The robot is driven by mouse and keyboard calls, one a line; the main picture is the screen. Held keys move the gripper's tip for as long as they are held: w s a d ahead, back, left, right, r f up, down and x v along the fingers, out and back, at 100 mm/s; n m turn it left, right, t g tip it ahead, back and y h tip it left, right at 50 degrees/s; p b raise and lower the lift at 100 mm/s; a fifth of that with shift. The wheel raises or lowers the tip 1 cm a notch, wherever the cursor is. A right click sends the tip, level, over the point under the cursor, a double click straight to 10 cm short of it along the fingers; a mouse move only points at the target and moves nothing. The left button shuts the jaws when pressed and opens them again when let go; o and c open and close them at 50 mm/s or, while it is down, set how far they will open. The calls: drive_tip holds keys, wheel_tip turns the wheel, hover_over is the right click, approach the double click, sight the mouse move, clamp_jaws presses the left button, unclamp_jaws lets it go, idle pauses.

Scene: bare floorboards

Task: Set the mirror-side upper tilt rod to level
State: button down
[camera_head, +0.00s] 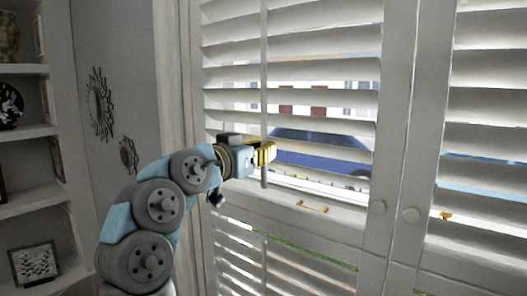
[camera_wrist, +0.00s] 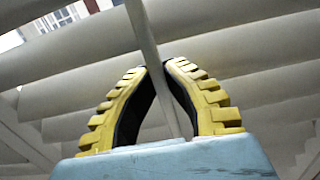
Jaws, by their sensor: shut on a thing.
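The mirror-side upper tilt rod (camera_head: 264,60) is a thin white upright bar in front of the louvers (camera_head: 325,58) of the left upper shutter panel. My gripper (camera_head: 266,153), with yellow ribbed fingers, is at the lower part of this rod. In the wrist view the fingertips (camera_wrist: 164,66) close around the rod (camera_wrist: 146,35), which runs down between the fingers. The louvers are tilted with gaps between them, and a blue car and a building show through. The fingers hide a short stretch of the rod in the head view.
A sunburst mirror (camera_head: 99,103) and a smaller one (camera_head: 129,155) hang on the left wall. Shelves (camera_head: 22,133) stand at far left. Another shutter panel (camera_head: 490,100) is at right.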

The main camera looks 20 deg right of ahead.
wheel_tip(320, 180, down, 2)
drive_tip(key=shift+f+b, duration=0.15)
drive_tip(key=shift+b, duration=0.85)
drive_tip(key=shift+d, duration=0.1)
drive_tip(key=c, duration=1.1)
unclamp_jaws()
drive_tip(key=v, duration=1.2)
